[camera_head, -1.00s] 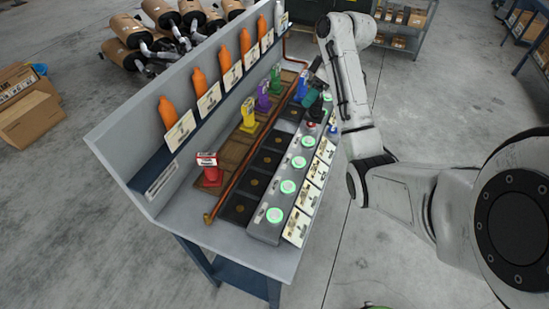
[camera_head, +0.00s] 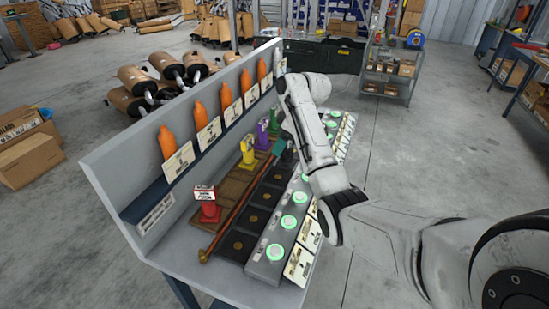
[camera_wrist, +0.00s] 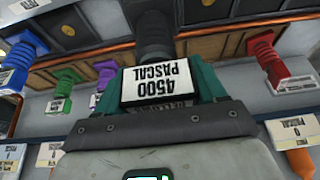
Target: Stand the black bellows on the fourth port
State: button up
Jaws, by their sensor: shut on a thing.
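My gripper (camera_head: 280,147) has teal fingers and is shut on the black bellows (camera_wrist: 155,30), which carries a white "4500 PASCAL" label (camera_wrist: 157,85). In the head view the bellows (camera_head: 288,158) is a dark shape partly hidden by my arm. It is over the row of dark square ports, past the nearer ports (camera_head: 245,221). In the wrist view the bellows reaches toward the ports at the top of the picture. I cannot tell whether it touches a port or which port lies directly under it.
Red (camera_head: 209,210), yellow (camera_head: 247,152), purple (camera_head: 262,135) and green (camera_head: 274,124) bellows stand on a wooden strip behind a copper pipe (camera_head: 232,214). Green-lit round buttons (camera_head: 276,252) line the front. A shelf with orange bottles (camera_head: 167,142) rises behind. A blue bellows (camera_wrist: 265,57) shows in the wrist view.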

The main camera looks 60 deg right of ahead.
jog(key=shift+d+p+x, duration=0.2)
jog(key=shift+p+x, duration=0.1)
jog(key=shift+x, duration=1.6)
jog(key=shift+d+p+x, duration=0.2)
jog(key=shift+p+x, duration=0.1)
jog(key=shift+x, duration=1.6)
jog(key=shift+w, duration=0.1)
jog(key=o, duration=1.7)
jog(key=shift+f, duration=0.1)
jog(key=shift+c, duration=0.2)
jog(key=b+v, duration=0.1)
jog(key=v, duration=1.1)
